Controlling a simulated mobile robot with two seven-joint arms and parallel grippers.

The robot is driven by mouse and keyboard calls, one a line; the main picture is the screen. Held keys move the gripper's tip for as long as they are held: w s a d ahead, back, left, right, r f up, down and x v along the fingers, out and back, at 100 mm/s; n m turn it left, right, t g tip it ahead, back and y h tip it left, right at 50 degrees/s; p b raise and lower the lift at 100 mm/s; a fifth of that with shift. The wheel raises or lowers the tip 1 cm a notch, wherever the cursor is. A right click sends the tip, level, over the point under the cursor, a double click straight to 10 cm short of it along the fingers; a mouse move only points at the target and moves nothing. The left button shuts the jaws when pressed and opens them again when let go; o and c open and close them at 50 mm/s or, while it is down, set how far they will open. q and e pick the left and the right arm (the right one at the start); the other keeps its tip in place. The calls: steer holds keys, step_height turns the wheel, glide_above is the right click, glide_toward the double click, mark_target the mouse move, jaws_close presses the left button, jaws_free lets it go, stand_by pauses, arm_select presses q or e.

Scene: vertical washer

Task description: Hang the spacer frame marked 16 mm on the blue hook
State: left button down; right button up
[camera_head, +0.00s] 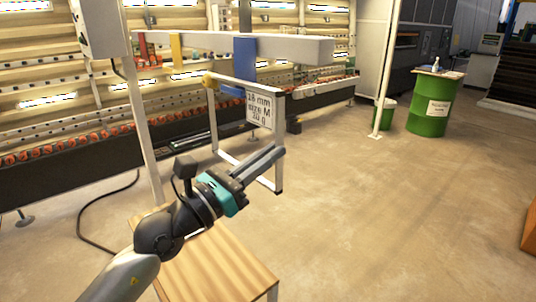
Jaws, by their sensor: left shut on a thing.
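I cannot tell whether the bar rests in the hook. A blue lip shows just under the bar. My left gripper (272,156) is shut on the frame at its right side, low down; the fingers partly hide that side. My right gripper is not in view.
The grey beam (290,50) also carries a yellow hook (176,50) and a red hook (140,46) to the left. A wooden table (215,268) stands below my left arm. A green drum (431,105) stands at the back right.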

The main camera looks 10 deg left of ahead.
arm_select(q)
steer(key=shift+f+b, duration=0.4)
steer(key=shift+f, duration=0.15)
steer(key=c, duration=0.9)
jaws_free()
steer(key=s+a+b, duration=0.3)
steer(key=s+a, duration=0.3)
steer(key=s, duration=0.2)
stand_by(0.6)
steer(key=shift+a, duration=0.1)
